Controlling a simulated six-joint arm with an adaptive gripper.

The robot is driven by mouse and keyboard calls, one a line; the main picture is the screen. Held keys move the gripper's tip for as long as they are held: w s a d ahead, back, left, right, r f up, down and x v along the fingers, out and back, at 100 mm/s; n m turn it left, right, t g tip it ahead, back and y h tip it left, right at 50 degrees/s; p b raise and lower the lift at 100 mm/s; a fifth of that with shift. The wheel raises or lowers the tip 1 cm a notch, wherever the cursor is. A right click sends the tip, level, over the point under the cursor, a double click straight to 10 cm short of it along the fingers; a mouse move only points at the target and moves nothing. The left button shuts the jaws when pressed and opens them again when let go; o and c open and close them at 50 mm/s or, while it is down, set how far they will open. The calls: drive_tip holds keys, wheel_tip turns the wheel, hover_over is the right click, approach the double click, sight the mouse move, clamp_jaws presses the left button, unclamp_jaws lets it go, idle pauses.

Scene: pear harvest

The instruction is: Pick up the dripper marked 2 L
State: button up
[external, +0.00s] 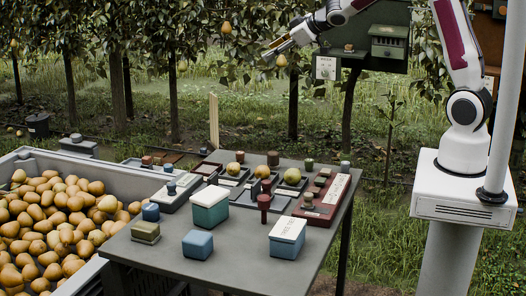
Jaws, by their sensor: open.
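No marking reading 2 L is legible, so I cannot tell which piece is the dripper. Small candidates are the round green and brown pieces on a dark red tray (326,209) at the table's right side, which has a white label strip. Separate small caps also stand about: a dark red one (273,158), a green one (309,163) and a blue one (151,212). My gripper (272,49) is open and empty, high above and behind the table, near hanging pears. It touches none of the table's pieces.
The grey table (235,260) carries a green-and-white box (209,208), a blue block (197,244), a labelled white-and-blue box (287,238), a red peg (264,207) and pears on dark trays. A pear-filled bin (105,172) stands left. A post-mounted green cabinet (388,42) stands behind.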

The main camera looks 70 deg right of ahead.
drive_tip(key=w+d+f+n+y, duration=0.1)
drive_tip(key=w+d+f+y, duration=0.1)
drive_tip(key=w+f, duration=0.45)
drive_tip(key=n+y, duration=0.3)
drive_tip(key=y, duration=0.4)
approach(243, 152)
drive_tip(key=w, duration=0.2)
drive_tip(key=w+a, duration=0.1)
drive_tip(key=shift+w+f+g, duration=0.2)
drive_tip(key=shift+f+g, duration=0.05)
drive_tip(key=shift+g, duration=0.05)
drive_tip(key=shift+s+f+n+y, duration=0.25)
drive_tip(key=shift+f+n+y, duration=0.05)
drive_tip(key=shift+f, duration=0.1)
drive_tip(key=shift+x, duration=1.35)
drive_tip(key=shift+a+f, duration=0.1)
drive_tip(key=shift+x, duration=2.5)
